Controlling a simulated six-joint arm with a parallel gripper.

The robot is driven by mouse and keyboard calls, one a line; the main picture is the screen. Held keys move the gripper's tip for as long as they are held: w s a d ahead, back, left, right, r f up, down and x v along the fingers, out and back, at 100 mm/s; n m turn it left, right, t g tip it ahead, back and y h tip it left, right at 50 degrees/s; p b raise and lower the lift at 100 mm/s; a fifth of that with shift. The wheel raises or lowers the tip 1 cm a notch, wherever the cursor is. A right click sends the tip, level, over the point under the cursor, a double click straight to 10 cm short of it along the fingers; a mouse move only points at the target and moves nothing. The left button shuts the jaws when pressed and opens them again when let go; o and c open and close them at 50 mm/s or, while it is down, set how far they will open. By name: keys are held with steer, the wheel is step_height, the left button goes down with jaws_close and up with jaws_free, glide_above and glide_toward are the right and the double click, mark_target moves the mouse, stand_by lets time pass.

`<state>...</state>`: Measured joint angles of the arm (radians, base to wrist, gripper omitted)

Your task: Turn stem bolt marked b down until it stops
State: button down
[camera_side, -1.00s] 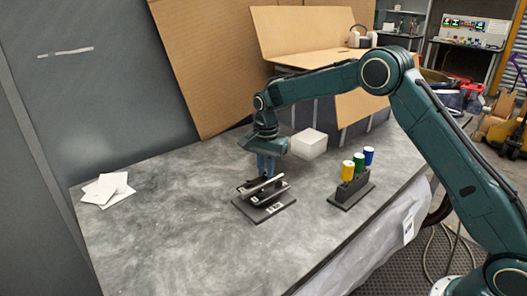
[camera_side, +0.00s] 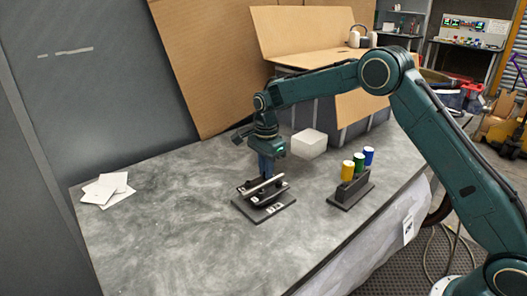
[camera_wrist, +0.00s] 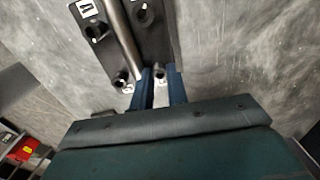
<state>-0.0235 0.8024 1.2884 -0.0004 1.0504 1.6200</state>
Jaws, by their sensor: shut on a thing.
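A dark stem clamp (camera_side: 250,189) with a silver tube (camera_side: 262,185) across it stands on a dark base plate (camera_side: 283,200). In the wrist view, the tube (camera_wrist: 122,40) runs between black round bolt heads, including one at the upper left (camera_wrist: 96,30), one at the upper right (camera_wrist: 144,16) and one at the lower left (camera_wrist: 121,77). My gripper (camera_wrist: 160,76) points down at the clamp, its blue fingers shut on a bolt (camera_wrist: 159,70) at the lower right corner. The white mark beside this bolt is mostly hidden, and I cannot read its letter.
A dark holder (camera_side: 349,190) with yellow, green and blue cylinders stands to the right. A white block (camera_side: 308,144) is behind my gripper. White sheets (camera_side: 107,188) lie at the left of the grey table. The table's front left is clear.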

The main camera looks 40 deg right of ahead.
steer(key=c, duration=1.4)
jaws_free()
steer(key=shift+o, duration=0.2)
step_height(320, 180, up, 14)
steer(key=shift+f, duration=0.1)
